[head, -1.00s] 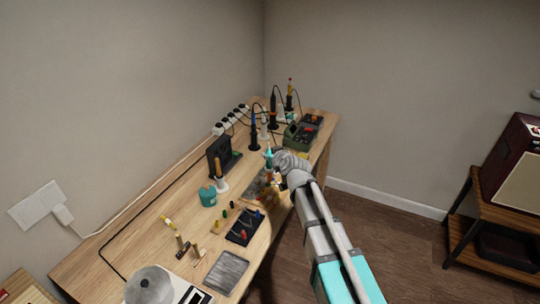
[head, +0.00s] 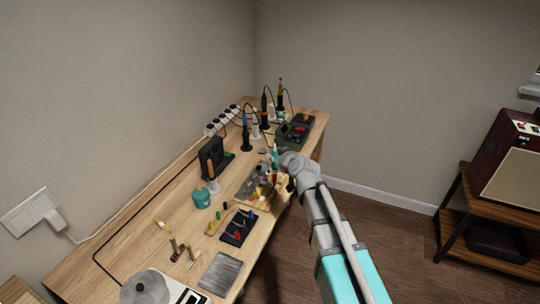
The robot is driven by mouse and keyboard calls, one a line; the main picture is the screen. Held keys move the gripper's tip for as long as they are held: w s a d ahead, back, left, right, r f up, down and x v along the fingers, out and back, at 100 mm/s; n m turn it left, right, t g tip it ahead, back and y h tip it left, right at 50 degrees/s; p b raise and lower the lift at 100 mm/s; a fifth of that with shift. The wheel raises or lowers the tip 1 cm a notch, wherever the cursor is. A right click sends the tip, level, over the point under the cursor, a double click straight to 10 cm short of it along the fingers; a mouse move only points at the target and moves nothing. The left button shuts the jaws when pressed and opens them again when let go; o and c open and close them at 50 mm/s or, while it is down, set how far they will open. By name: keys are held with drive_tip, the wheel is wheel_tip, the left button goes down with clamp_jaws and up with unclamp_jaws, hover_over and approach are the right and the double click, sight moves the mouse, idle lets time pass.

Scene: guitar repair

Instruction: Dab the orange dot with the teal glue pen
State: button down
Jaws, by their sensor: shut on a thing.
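My gripper (head: 281,164) is over the far part of the workbench, at the end of my arm, partly hidden by my wrist. It is shut on the teal glue pen (head: 275,152), which stands roughly upright with its teal upper part showing. The pen's tip is hidden or too small to make out. Below and to the left is a grey mat (head: 246,190) with several small coloured items on it. I cannot pick out the orange dot at this size.
The wooden workbench (head: 143,239) runs along the wall. A teal pot (head: 201,198), a black stand (head: 212,158) and a dark tray (head: 237,228) are nearer. Soldering tools and a green box (head: 291,134) stand at the far end. A shelf with an amplifier (head: 511,160) is right.

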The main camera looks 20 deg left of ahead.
drive_tip(key=shift+d+r+p, duration=0.2)
drive_tip(key=shift+d, duration=0.55)
drive_tip(key=shift+d+r+p, duration=0.15)
drive_tip(key=shift+d+r, duration=0.05)
drive_tip(key=shift+d, duration=0.55)
